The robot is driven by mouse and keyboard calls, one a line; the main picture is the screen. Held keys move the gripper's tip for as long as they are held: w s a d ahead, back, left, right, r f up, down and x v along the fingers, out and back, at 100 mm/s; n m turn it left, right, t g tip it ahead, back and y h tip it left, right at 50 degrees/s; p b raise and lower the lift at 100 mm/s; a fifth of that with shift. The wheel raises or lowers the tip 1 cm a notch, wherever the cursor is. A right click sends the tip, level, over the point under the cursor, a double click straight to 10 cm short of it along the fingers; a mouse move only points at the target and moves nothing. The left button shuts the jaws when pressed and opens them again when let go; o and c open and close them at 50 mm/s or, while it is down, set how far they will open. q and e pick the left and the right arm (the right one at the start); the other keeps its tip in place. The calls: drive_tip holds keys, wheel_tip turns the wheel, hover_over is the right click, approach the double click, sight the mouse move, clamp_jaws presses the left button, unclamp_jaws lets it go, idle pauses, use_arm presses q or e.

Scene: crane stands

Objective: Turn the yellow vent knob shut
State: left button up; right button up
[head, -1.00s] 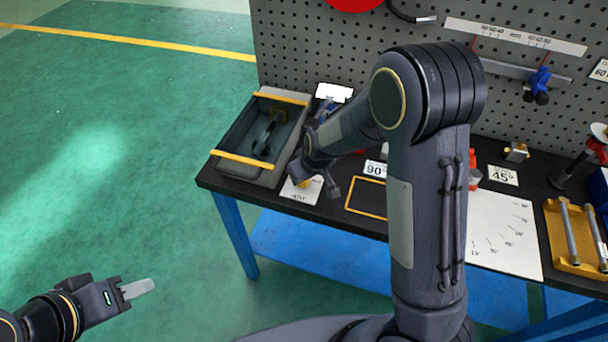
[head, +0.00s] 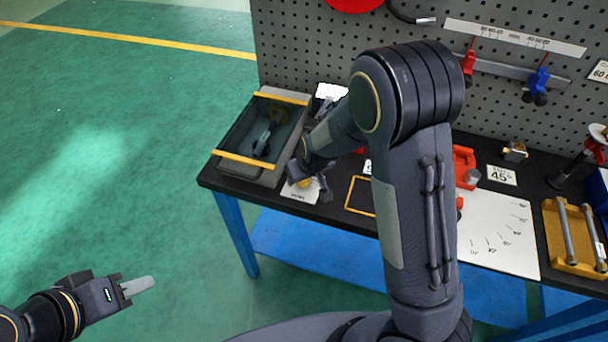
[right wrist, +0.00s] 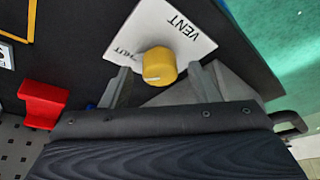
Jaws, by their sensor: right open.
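The yellow vent knob (right wrist: 160,66) sits on a white plate (right wrist: 185,22) marked VENT in the right wrist view. In the head view the knob (head: 304,183) is partly hidden by my right gripper (head: 312,188), at the front left of the bench. My right gripper (right wrist: 157,85) is open, with one finger on each side of the knob. I cannot tell whether either finger touches it. My left gripper (head: 137,287) hangs over the green floor at lower left, away from the bench. Its fingers overlap from this side.
A grey bin with yellow edges (head: 232,160) stands left of the knob. A red block (right wrist: 43,103) is near the gripper in the right wrist view. A yellow-framed panel (head: 349,206) lies right of the knob. A pegboard (head: 300,50) closes the back.

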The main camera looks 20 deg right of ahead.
drive_tip(key=v, duration=0.7)
drive_tip(key=shift+r, duration=0.35)
drive_tip(key=shift+s, duration=0.2)
drive_tip(key=s+d+r+m+y, duration=0.1)
drive_tip(key=s+r, duration=0.2)
drive_tip(key=s, duration=0.5)
drive_tip(key=s+d+r+m+y, duration=0.1)
drive_tip(key=s+r, duration=0.3)
drive_tip(key=s, duration=0.4)
drive_tip(key=s+d+r+m+t+y, duration=0.1)
drive_tip(key=s+d+r, duration=0.2)
drive_tip(key=s, duration=0.5)
drive_tip(key=shift+s+r+m, duration=0.3)
drive_tip(key=shift+s+r, duration=0.05)
